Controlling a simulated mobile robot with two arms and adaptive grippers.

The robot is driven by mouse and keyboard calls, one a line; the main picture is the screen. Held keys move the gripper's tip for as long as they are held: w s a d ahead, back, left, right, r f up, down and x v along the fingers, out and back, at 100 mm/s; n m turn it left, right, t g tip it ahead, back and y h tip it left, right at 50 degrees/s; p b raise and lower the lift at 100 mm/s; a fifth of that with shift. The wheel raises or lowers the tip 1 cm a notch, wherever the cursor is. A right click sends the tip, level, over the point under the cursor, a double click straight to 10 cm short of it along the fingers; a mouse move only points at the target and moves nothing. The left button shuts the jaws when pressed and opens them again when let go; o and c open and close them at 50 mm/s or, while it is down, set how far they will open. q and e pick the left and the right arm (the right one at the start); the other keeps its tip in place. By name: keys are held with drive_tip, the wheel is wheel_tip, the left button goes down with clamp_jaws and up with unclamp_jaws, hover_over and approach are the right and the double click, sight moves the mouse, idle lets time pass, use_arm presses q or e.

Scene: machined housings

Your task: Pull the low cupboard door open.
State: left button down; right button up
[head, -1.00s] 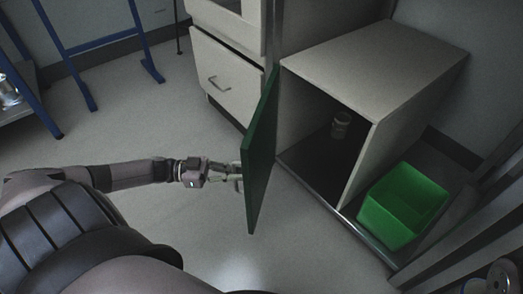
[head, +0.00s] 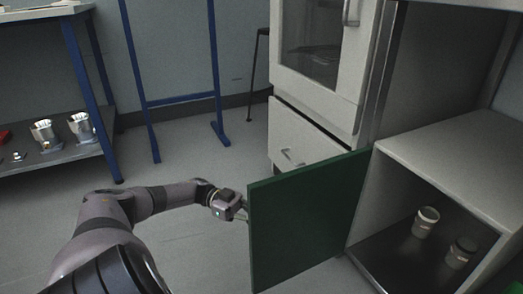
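The green door (head: 305,217) of the low cupboard (head: 450,150) stands wide open, swung out to the left of the cupboard. The cupboard's dark inside is exposed, with two cups or housings on its floor: one pale-rimmed (head: 425,222) and one darker (head: 461,252). My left gripper (head: 243,207) is at the door's outer left edge. Its fingertips are partly hidden by the door, so I cannot tell whether they grip it. My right gripper is out of view.
A white cabinet with a drawer (head: 305,138) stands behind the door. A blue-legged bench (head: 62,160) at the left holds metal housings (head: 80,127) on its lower shelf. The floor (head: 190,250) between is clear. A bit of green bin (head: 516,288) shows at the bottom right corner.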

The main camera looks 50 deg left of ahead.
use_arm(q)
drive_tip(key=shift+a+f, duration=0.1)
drive_tip(key=shift+a, duration=0.05)
drive_tip(key=c, duration=1.7)
unclamp_jaws()
drive_tip(key=v, duration=0.7)
drive_tip(key=shift+s+a, duration=0.1)
drive_tip(key=shift+a, duration=0.15)
